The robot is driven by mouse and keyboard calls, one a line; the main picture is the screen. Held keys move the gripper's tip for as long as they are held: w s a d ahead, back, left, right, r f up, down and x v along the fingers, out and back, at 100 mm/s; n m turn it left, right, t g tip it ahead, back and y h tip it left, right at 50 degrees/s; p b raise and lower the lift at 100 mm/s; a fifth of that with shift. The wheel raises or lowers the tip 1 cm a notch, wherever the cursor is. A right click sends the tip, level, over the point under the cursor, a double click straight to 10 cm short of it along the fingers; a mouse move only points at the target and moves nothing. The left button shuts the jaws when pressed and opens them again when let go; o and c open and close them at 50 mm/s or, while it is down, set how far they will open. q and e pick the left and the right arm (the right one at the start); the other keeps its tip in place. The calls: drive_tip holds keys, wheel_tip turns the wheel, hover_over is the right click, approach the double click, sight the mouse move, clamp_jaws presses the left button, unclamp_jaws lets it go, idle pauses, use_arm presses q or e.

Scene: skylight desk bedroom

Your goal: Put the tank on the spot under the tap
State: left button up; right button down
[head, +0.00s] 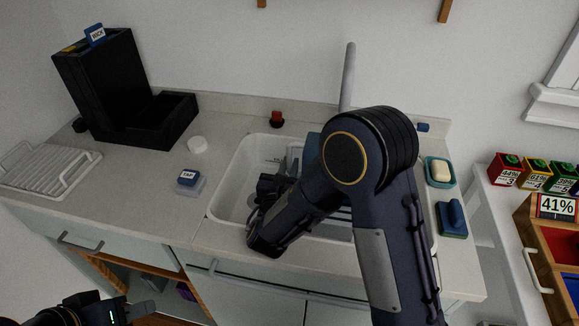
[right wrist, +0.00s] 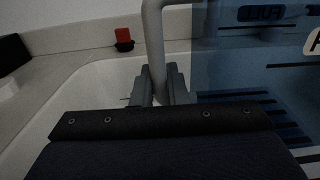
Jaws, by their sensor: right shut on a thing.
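The tank (right wrist: 240,50) is a see-through blue box marked FULL, on the right in the right wrist view. In the head view only a blue patch of it (head: 312,148) shows over the sink, mostly hidden by my right arm. My right gripper (right wrist: 160,90) is shut on a pale upright bar beside the tank, which looks like its handle. The tap (head: 348,75) is a tall pale pipe rising behind the sink. The spot under it is hidden by my arm. My left gripper (head: 138,311) is low at the bottom left, away from the counter; its jaw opening is unclear.
The white sink (head: 226,194) is set in the counter. A red-topped knob (head: 277,119) stands behind it. A small block labelled TAP (head: 189,181), a white round thing (head: 197,144) and a black machine (head: 115,95) are left. A soap dish (head: 440,171) and sponge (head: 452,217) are right.

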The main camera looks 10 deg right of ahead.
drive_tip(key=c, duration=1.4)
unclamp_jaws()
drive_tip(key=shift+c, duration=0.2)
drive_tip(key=shift+r+p, duration=0.4)
drive_tip(key=shift+p, duration=0.2)
drive_tip(key=shift+r+p, duration=0.5)
drive_tip(key=shift+p, duration=0.1)
drive_tip(key=shift+s+a+f+b, duration=0.25)
drive_tip(key=shift+s+b, duration=0.1)
drive_tip(key=shift+s, duration=0.1)
drive_tip(key=shift+s+a+f+b, duration=0.2)
drive_tip(key=shift+s+b, duration=0.1)
drive_tip(key=shift+s, duration=0.15)
drive_tip(key=b+v, duration=0.1)
drive_tip(key=v, duration=0.9)
drive_tip(key=shift+r, duration=0.15)
drive_tip(key=shift+d, duration=0.1)
